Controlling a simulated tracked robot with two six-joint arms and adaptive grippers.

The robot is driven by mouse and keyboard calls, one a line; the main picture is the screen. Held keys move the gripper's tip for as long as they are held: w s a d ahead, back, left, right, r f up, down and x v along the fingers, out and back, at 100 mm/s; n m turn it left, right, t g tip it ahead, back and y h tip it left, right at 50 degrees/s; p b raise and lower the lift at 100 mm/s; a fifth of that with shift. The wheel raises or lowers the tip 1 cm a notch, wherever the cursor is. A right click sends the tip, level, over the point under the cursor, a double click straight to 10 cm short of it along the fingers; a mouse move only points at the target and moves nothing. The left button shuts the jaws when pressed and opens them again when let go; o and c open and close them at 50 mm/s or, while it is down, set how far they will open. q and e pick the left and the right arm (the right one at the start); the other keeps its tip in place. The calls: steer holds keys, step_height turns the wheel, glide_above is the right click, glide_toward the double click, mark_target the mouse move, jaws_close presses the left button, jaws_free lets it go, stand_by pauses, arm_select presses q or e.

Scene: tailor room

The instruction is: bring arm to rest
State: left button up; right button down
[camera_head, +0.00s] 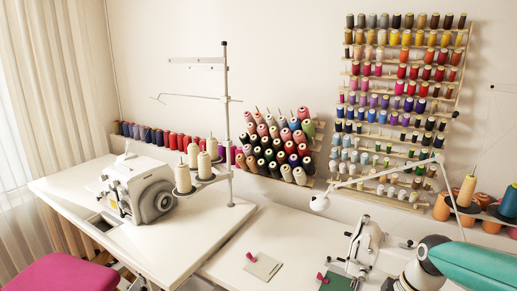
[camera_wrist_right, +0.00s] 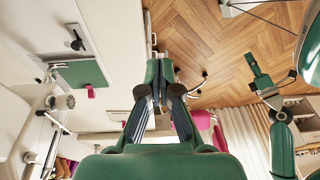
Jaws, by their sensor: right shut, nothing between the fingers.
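My right gripper (camera_wrist_right: 159,74) shows in the right wrist view, its green and dark fingers together and empty. It is over the gap between the white table and the wood floor, apart from any object. In the head view only my right arm, teal and grey, shows at the lower right; its gripper is outside the frame. A green jointed arm of mine stands at the right of the wrist view; its end, perhaps my left gripper (camera_wrist_right: 256,67), is too small to read. No left arm shows in the head view.
A white sewing table (camera_head: 230,262) holds a green piece (camera_wrist_right: 82,74) with a pink clip, a beige piece (camera_head: 263,266), and machines (camera_head: 364,243). A serger (camera_head: 140,190) stands left. Thread racks (camera_head: 403,100) line the wall. A pink chair (camera_head: 75,274) is at lower left.

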steer(key=s+a+f+m+p, duration=0.1)
steer(key=s+a+f+m, duration=0.6)
steer(key=f, duration=0.5)
steer(key=s+a+f+m+y+p, duration=0.1)
steer(key=s+a+f+m, duration=0.6)
steer(key=s+a+f, duration=0.2)
step_height(320, 180, down, 4)
steer(key=shift+s+f+y, duration=0.2)
steer(key=shift+s+y, duration=0.1)
steer(key=shift+s, duration=0.65)
steer(key=shift+a, duration=0.1)
